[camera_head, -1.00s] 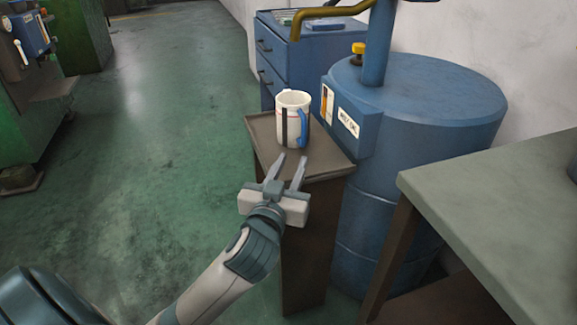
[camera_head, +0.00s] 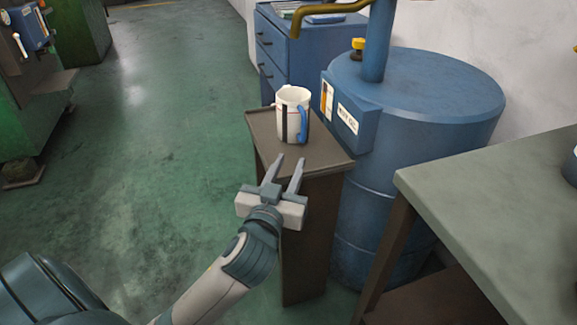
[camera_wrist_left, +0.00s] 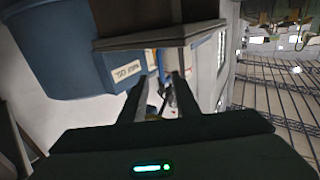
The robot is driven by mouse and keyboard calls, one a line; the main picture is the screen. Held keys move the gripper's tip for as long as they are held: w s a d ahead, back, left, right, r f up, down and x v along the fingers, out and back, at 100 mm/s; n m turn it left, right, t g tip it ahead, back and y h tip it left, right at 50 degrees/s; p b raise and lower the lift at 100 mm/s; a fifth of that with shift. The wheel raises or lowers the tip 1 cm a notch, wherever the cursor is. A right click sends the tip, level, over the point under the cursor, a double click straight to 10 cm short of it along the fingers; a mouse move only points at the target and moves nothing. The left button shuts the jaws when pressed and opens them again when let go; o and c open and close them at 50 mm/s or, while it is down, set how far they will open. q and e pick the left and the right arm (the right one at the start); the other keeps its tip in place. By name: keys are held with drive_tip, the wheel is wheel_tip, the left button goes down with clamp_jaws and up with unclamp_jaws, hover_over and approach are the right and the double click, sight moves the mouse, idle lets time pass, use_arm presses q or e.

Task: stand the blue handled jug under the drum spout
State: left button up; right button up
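The white jug with a blue handle (camera_head: 292,114) stands upright on the small brown stand (camera_head: 262,127), with its handle toward the right. The drum spout (camera_head: 335,9) is a yellow bent pipe coming from the blue drum (camera_head: 425,95); in the head view its open end shows above the jug. My left gripper (camera_head: 288,165) is open and empty, in front of the jug and apart from it. In the left wrist view the open fingers (camera_wrist_left: 160,85) show, with the dark stand edge (camera_wrist_left: 160,37) and the drum (camera_wrist_left: 50,45). My right gripper is not in view.
A grey-green table (camera_head: 500,200) stands at the right, close to the drum. A blue drawer cabinet (camera_head: 300,50) is behind the stand. Green machines (camera_head: 30,110) stand at the far left. The green floor between is clear.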

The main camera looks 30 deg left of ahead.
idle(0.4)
use_arm(q)
drive_tip(key=s+d+f+m+g+h, duration=0.2)
drive_tip(key=s+d+f+m+h, duration=0.3)
drive_tip(key=d+f, duration=0.55)
drive_tip(key=s+d+f+h, duration=0.5)
drive_tip(key=s+d+f, duration=0.3)
drive_tip(key=s+d, duration=0.2)
drive_tip(key=shift+s+d+f+m+g+h, duration=0.15)
drive_tip(key=shift+s+m+g+h, duration=0.2)
drive_tip(key=shift+s, duration=0.75)
idle(0.4)
